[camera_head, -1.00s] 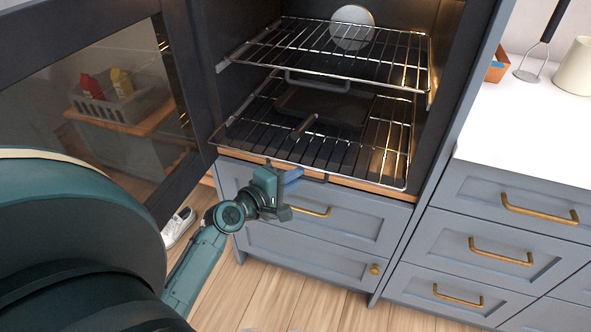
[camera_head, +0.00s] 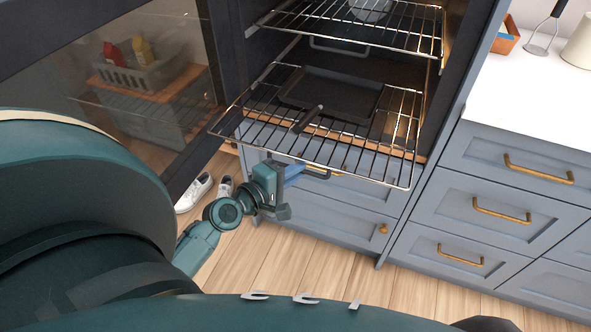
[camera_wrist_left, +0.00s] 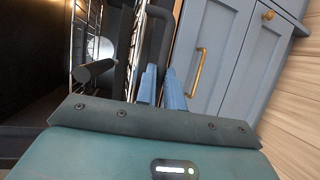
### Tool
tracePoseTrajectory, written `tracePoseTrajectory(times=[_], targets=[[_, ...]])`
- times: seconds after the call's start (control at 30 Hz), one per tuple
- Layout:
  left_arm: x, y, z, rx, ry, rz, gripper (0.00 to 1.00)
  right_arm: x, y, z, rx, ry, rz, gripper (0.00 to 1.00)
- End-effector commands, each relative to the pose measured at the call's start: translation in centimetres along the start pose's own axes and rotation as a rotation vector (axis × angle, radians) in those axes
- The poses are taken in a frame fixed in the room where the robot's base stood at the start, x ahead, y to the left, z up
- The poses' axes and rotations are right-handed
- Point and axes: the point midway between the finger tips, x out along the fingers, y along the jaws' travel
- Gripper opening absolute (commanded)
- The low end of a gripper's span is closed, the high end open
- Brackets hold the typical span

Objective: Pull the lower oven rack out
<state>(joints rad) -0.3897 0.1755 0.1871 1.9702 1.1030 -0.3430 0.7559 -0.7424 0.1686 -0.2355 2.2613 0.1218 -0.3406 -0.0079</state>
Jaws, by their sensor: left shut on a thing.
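The lower oven rack (camera_head: 385,172) is a chrome wire shelf. It juts out of the oven over the drawer front below, and a dark tray with a stubby handle (camera_head: 330,92) lies on it. A dark pull handle (camera_head: 318,174) hangs at the rack's front edge. My left gripper (camera_head: 294,171) is at the front edge, its blue fingers shut on this handle. In the left wrist view the blue fingers (camera_wrist_left: 162,88) close at the end of the dark handle (camera_wrist_left: 156,38), partly hiding it. My right gripper is out of view.
The upper rack (camera_head: 410,38) sits inside the oven with a round pale thing on it. The open glass oven door (camera_head: 140,90) stands at left. Grey-blue drawers (camera_head: 480,170) with brass handles are at right. Shoes (camera_head: 195,192) lie on the otherwise mostly clear wooden floor.

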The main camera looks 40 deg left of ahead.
Motion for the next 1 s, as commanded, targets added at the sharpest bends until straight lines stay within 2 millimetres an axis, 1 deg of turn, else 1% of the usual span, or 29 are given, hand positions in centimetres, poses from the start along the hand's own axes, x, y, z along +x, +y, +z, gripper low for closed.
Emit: tracePoseTrajectory(times=[0.2,0.23,0.3,0.53,0.63,0.77,1.0], targets=[[0.0,0.0,0.0,0.0,0.0,-0.001,0.0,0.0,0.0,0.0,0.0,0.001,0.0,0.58],[0.0,0.0,0.0,0.0,0.0,-0.001,0.12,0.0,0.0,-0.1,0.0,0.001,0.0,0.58],[0.0,0.0,0.0,0.0,0.0,-0.001,0.18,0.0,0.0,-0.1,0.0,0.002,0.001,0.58],[0.0,0.0,0.0,0.0,0.0,0.0,0.19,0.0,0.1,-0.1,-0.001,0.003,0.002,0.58],[-0.4,-0.1,0.0,0.001,0.0,-0.001,0.19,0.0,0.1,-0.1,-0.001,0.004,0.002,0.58],[-2.0,-0.2,0.0,0.002,0.0,-0.003,0.19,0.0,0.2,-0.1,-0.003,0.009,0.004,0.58],[-6.8,-0.5,0.0,0.003,-0.001,-0.006,0.19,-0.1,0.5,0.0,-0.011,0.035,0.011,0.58]])
